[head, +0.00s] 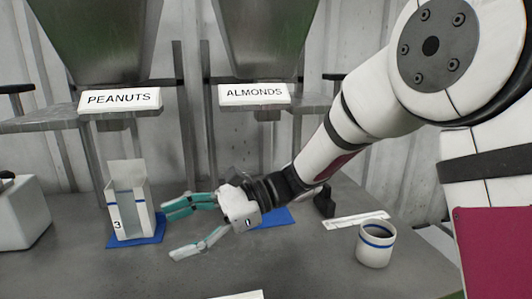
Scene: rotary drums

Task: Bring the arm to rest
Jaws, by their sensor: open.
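My gripper (190,228) is open and empty. It reaches in from the right on my white arm and points left, low over the grey table. Its teal-and-grey fingers are spread apart, just right of an open white carton marked 3 (129,205). The carton stands upright on a blue mat (151,238). A gap shows between the fingers and the carton, though the exact depth is hard to tell.
Two hoppers stand behind, labelled PEANUTS (119,99) and ALMONDS (254,94). A second blue mat (275,217) lies partly behind my gripper. A white cup with a blue band (375,245) stands right. A white box (22,215) is at the left edge. The front middle table is mostly clear.

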